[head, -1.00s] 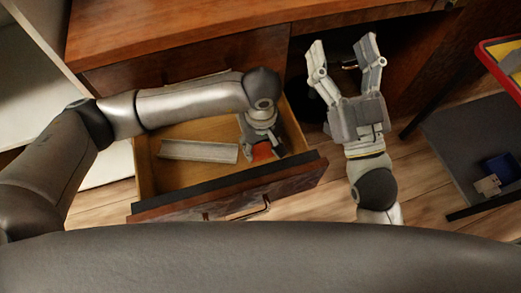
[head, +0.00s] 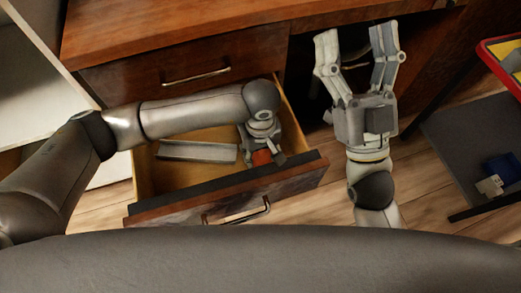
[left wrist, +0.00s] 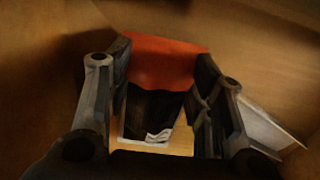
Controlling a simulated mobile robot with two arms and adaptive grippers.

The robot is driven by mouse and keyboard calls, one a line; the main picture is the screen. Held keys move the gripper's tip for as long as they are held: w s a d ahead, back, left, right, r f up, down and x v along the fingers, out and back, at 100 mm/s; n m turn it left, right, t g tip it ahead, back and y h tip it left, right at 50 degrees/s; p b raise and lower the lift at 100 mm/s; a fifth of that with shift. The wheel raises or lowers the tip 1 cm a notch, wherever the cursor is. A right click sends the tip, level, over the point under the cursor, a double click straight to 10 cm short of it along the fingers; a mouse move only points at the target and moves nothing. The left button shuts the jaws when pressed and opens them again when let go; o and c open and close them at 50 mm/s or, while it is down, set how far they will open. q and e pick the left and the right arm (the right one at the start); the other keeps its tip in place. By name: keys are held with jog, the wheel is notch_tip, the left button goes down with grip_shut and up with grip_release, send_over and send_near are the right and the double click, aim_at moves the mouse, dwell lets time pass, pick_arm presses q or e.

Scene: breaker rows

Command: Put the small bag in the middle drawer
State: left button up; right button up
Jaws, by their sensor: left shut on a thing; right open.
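The small bag (head: 262,157) shows as an orange-red patch between my left gripper's fingers. In the left wrist view the bag (left wrist: 163,62) has an orange-red top and a dark lower part with a white mark. My left gripper (head: 264,150) is shut on it, inside the right part of the open drawer (head: 225,188). I cannot tell whether the bag touches the drawer floor. This drawer sits below a closed drawer (head: 180,75) with a metal handle. My right gripper (head: 356,45) is open and empty, right of the open drawer.
A light grey channel-shaped piece (head: 197,152) lies in the drawer, left of my left gripper. A dark open compartment is behind my right gripper. At right stands a grey shelf (head: 470,150) with a blue box (head: 502,167) and a red-rimmed tray (head: 490,46) above.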

pick_arm(q)
jog(key=o, duration=1)
jog(key=shift+o, duration=0.2)
pick_arm(e)
jog(key=shift+s+r, duration=0.1)
pick_arm(q)
jog(key=shift+r, duration=0.1)
notch_tip(320, 180, up, 5)
jog(key=shift+p, duration=0.85)
notch_tip(320, 180, up, 7)
jog(key=p, duration=0.1)
jog(key=shift+p, duration=0.3)
pick_arm(e)
jog(key=w+f+g+h, duration=0.1)
jog(key=w+f+g, duration=0.1)
jog(key=f+g, duration=0.2)
jog(key=w+f+g+h, duration=0.1)
jog(key=f+g, duration=0.3)
jog(key=f, duration=0.5)
jog(key=shift+w+d+h, duration=0.3)
jog(key=shift+w+h, duration=0.1)
jog(key=shift+w, duration=0.35)
